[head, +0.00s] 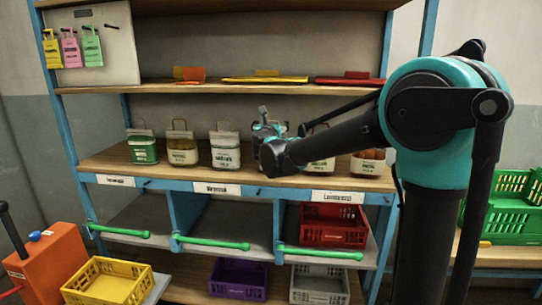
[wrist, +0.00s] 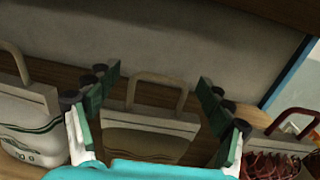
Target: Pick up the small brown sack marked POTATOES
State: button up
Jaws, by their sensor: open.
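In the wrist view a small brown sack (wrist: 150,130) with a loop handle stands upright between the two fingers of my gripper (wrist: 156,82). The fingers are spread apart, one on each side of it, and I see no contact. Its marking is not readable. In the head view my gripper (head: 268,130) is at the middle shelf, in front of the row of sacks, and hides part of the row. I cannot tell for sure which sack there is the brown one between my fingers.
A white sack with green stripes (wrist: 30,120) stands close on the left, and a red mesh sack (wrist: 272,160) on the right. The head view shows a green sack (head: 143,148), a tan sack (head: 182,150) and a white sack (head: 225,152) further left. The shelf above (head: 150,87) overhangs.

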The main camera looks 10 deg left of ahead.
jog(key=shift+c, duration=0.5)
grip_shut()
jog(key=shift+r, duration=0.1)
